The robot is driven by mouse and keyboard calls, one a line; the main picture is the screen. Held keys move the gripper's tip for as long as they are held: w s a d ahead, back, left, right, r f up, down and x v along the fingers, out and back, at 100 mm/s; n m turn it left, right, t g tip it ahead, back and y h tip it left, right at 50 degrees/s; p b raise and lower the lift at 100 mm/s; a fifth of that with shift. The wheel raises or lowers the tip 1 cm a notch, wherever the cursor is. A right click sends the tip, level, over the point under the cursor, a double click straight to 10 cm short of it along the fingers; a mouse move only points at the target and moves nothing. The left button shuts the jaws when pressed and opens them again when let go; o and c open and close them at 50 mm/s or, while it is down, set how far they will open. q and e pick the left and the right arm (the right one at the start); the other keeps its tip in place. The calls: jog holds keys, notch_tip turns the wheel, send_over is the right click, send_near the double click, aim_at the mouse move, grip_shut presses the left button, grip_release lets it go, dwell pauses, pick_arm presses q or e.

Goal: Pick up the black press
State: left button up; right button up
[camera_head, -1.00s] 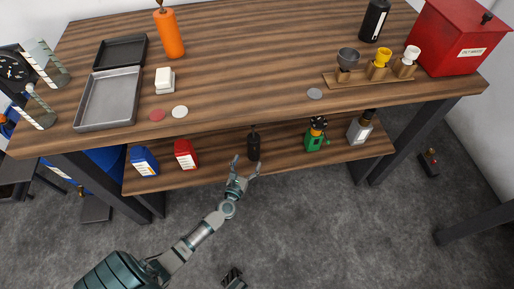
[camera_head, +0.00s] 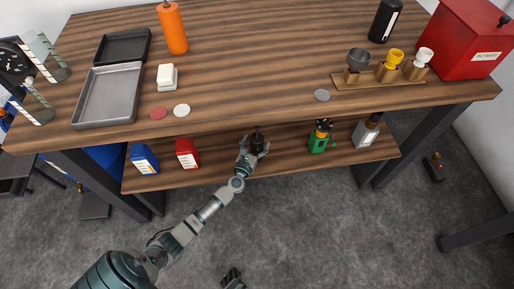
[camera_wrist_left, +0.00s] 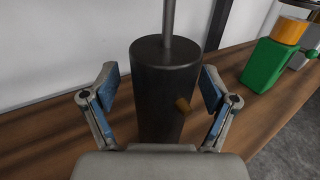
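The black press (camera_head: 257,141) is a dark upright cylinder with a thin rod on top, standing on the lower shelf (camera_head: 215,178). In the left wrist view the press (camera_wrist_left: 165,88) fills the middle, with a small brownish knob on its side. My left gripper (camera_head: 254,146) is at the press, its fingers open on either side of the cylinder. The left wrist view shows the two blue-padded fingers (camera_wrist_left: 160,90) flanking it, with gaps between pads and cylinder. What appears to be my right gripper (camera_head: 232,278) shows small at the bottom edge; its opening is unclear.
On the lower shelf, a blue carton (camera_head: 144,159) and a red carton (camera_head: 187,153) stand left of the press. The wooden tabletop (camera_head: 260,60) overhangs the shelf.

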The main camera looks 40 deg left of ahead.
pick_arm(q)
jog(key=shift+d, duration=0.2)
grip_shut()
jog(key=shift+r, duration=0.15)
